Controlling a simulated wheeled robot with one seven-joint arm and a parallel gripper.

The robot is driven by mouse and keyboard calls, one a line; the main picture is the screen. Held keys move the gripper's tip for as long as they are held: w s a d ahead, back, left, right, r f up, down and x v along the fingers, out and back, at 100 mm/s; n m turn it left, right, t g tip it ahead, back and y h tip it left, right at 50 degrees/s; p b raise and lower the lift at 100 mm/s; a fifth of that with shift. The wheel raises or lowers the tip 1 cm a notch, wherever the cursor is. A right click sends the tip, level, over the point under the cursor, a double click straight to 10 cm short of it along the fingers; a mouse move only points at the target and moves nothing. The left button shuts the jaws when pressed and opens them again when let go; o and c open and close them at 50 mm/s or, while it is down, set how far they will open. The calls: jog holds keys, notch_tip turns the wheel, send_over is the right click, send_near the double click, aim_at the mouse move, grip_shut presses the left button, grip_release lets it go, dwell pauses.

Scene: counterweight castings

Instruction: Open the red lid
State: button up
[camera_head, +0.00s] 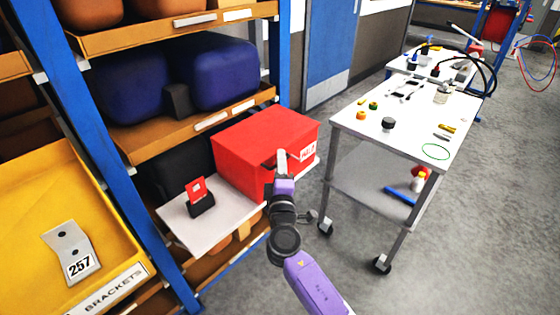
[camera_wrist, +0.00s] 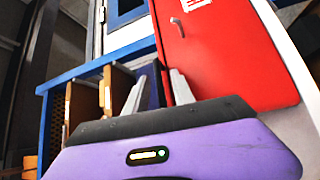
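A red box (camera_head: 262,140) stands on a pale shelf board, its flat red top (camera_head: 268,128) looking shut. A white label (camera_head: 307,153) is on its front at the right. My gripper (camera_head: 281,158) is in front of the box and hides part of its front face. In the wrist view, a red panel (camera_wrist: 235,60) with a small grey handle (camera_wrist: 177,27) fills the upper right. My gripper's fingers (camera_wrist: 156,85) stand apart with nothing visible between them. The handle lies beyond the fingertips, apart from them. I cannot tell the exact distance.
A small black holder with a red card (camera_head: 200,197) stands on the pale board (camera_head: 228,219) left of the box. Blue rack posts (camera_head: 135,165) and dark blue bins (camera_head: 220,72) are close by. A wheeled cart (camera_head: 405,125) stands right, with floor between.

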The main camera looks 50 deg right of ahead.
jog(key=shift+w, duration=0.1)
grip_shut()
dwell(1.4)
